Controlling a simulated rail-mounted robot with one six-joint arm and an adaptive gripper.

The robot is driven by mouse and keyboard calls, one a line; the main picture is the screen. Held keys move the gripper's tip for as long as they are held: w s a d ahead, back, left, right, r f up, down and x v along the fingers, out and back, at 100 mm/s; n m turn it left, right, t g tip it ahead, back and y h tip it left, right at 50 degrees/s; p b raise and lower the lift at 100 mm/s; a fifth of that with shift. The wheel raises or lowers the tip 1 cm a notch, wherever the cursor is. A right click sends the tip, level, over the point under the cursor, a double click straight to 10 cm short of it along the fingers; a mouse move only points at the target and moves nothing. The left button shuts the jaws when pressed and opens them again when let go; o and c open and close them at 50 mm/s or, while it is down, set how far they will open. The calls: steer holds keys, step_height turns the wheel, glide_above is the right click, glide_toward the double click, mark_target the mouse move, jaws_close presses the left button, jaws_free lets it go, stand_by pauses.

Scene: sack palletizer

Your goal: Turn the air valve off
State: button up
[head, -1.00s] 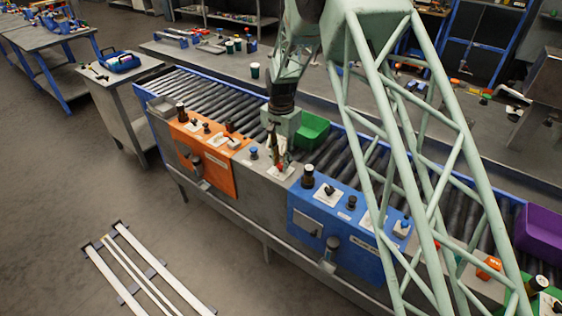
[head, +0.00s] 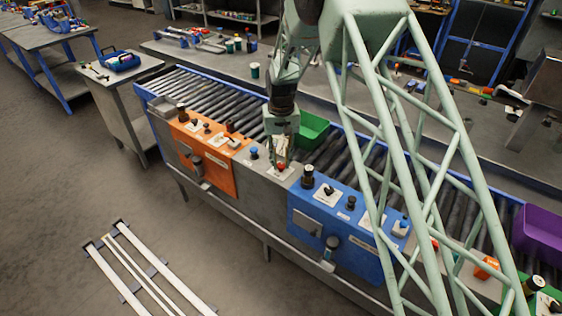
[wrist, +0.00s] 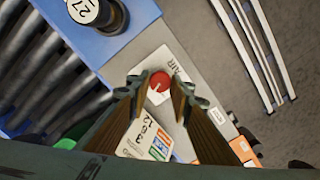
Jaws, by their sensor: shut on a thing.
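The air valve is a round red knob (wrist: 157,82) with a pale line across it, on a pale plate marked AIR (wrist: 171,68) in the wrist view. In the head view the red knob (head: 281,167) sits on the grey panel between the orange and blue boxes. My gripper (wrist: 156,97) points down at the panel, with one finger on each side of the knob, and is shut on it. It also shows in the head view (head: 281,158), where it partly covers the plate. The finger contact itself is hard to make out.
The orange control box (head: 205,158) is left of the valve and the blue control box (head: 335,232) is right. A black knob with a round 27 label (wrist: 88,11) stands close by. A green bin (head: 312,130) sits behind on the rollers. A printed card (wrist: 145,138) lies below the knob.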

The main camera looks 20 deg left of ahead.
mark_target(281, 165)
steer(key=n, duration=0.4)
steer(key=shift+n, duration=0.3)
steer(key=shift+n+p, duration=0.3)
steer(key=shift+n, duration=1.5)
steer(key=o, duration=0.9)
steer(key=shift+r, duration=0.1)
steer(key=shift+r, duration=5.95)
